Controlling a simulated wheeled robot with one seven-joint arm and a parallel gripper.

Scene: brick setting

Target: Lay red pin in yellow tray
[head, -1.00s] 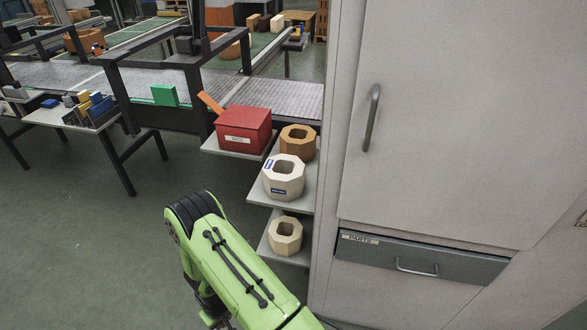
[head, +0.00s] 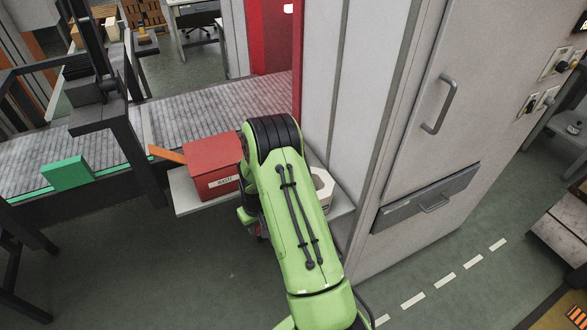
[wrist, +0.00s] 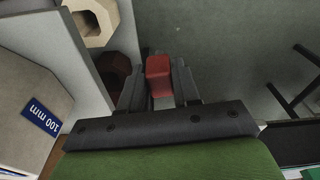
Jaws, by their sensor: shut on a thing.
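In the wrist view my gripper (wrist: 159,92) is shut on the red pin (wrist: 158,68). The pin's blocky red end shows between the two dark fingers, above the green floor. In the head view my green arm hides most of the gripper, and only a small red patch shows beside the arm below the shelf. I see no yellow tray in either view now.
Left of my arm, a red labelled box (head: 213,168) stands on a grey shelf (head: 190,202). A pale octagonal block (head: 321,187) is right of it. A grey cabinet (head: 432,130) with a drawer (head: 425,198) stands right. A "100 mm" block (wrist: 30,110) is close left of my gripper.

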